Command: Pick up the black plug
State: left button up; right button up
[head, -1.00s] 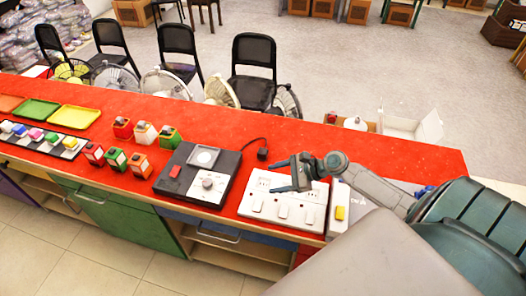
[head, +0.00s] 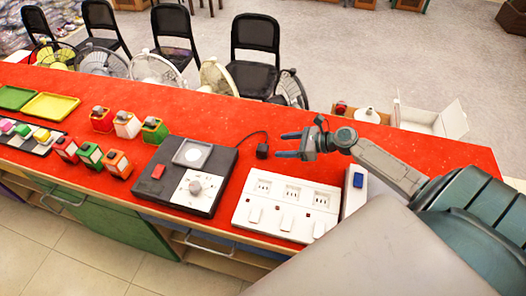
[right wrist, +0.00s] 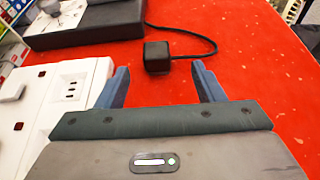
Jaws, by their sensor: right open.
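The black plug (head: 262,151) is a small dark block on the red counter, with a cord running to the black device (head: 196,178) on its left. In the right wrist view the plug (right wrist: 157,56) lies just beyond my right gripper (right wrist: 160,80), roughly midway between its two blue fingers. In the head view the right gripper (head: 287,145) reaches in from the right, with its fingertips close to the plug on its right side. It is open and empty. I cannot tell whether any finger touches the plug. My left gripper is out of view.
A white socket panel (head: 286,210) lies in front of the plug. A white box with a blue switch (head: 358,181) stands to its right. Several small coloured boxes stand left of the black device. The red counter (head: 400,147) is clear behind the right arm.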

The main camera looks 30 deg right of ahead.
aim_at(265, 147)
jog(key=x, duration=0.2)
jog(key=p+x, duration=0.1)
jog(key=x, duration=0.1)
jog(key=shift+a+r, duration=0.3)
jog(key=shift+r, duration=0.05)
jog(key=shift+w+a+f, duration=0.25)
jog(key=shift+w+f, duration=0.1)
jog(key=shift+f, duration=0.05)
jog(key=shift+w+a+f+p, duration=0.15)
jog(key=shift+w+a+p, duration=0.25)
jog(key=shift+p, duration=0.25)
jog(key=p+x, duration=0.1)
jog(key=x, duration=0.2)
jog(key=shift+a, duration=0.2)
jog(key=shift+w+a+f, duration=0.15)
jog(key=shift+w+f, duration=0.15)
jog(key=shift+c, duration=0.2)
jog(key=c, duration=1)
